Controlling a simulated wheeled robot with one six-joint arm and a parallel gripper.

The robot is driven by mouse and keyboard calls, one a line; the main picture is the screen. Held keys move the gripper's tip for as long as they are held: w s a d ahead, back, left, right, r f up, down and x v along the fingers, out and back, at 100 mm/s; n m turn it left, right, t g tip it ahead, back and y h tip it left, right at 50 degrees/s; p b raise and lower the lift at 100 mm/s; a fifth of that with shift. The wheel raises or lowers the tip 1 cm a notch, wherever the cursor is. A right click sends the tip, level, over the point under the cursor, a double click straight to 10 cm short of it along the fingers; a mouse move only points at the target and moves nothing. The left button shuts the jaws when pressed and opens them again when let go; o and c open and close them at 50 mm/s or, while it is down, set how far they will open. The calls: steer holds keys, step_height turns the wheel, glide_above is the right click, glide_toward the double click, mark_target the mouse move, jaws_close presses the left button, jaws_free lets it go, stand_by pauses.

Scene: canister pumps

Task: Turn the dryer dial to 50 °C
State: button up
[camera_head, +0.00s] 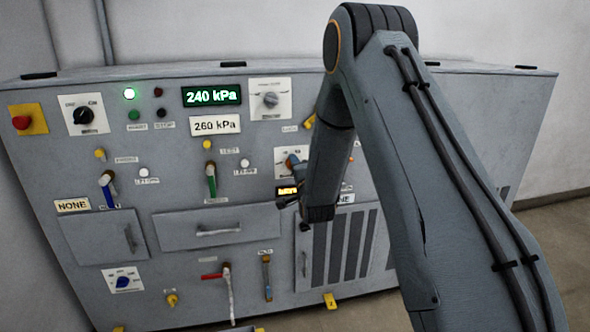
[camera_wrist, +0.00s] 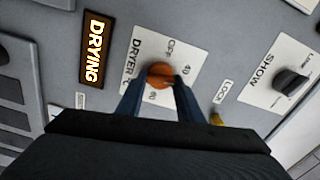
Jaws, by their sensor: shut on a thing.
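The dryer dial (camera_wrist: 159,73) is an orange knob on a white plate (camera_wrist: 140,62) marked DRYER, with OFF and 40 readable and another number partly hidden near my fingers. My gripper (camera_wrist: 160,86) is shut on this knob, one finger on each side. The knob's exact pointing is hard to read. In the head view the dial plate (camera_head: 281,158) is on the cabinet front, partly covered by my gripper (camera_head: 292,166). A lit amber display (camera_wrist: 95,48) beside the dial reads DRYING.
A dark SHOW dial (camera_wrist: 291,82) and a yellow knob (camera_wrist: 216,119) by a LOCK label are near my gripper. In the head view, a green display (camera_head: 211,95) reads 240 kPa and a plate (camera_head: 215,125) reads 260 kPa. Levers and drawer handles project from the panel.

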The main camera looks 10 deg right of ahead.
steer(key=shift+f+m+b, duration=0.2)
steer(key=shift+m+b, duration=0.45)
steer(key=shift+m, duration=3.25)
steer(key=o, duration=1)
steer(key=s, duration=0.7)
steer(key=shift+s, duration=0.4)
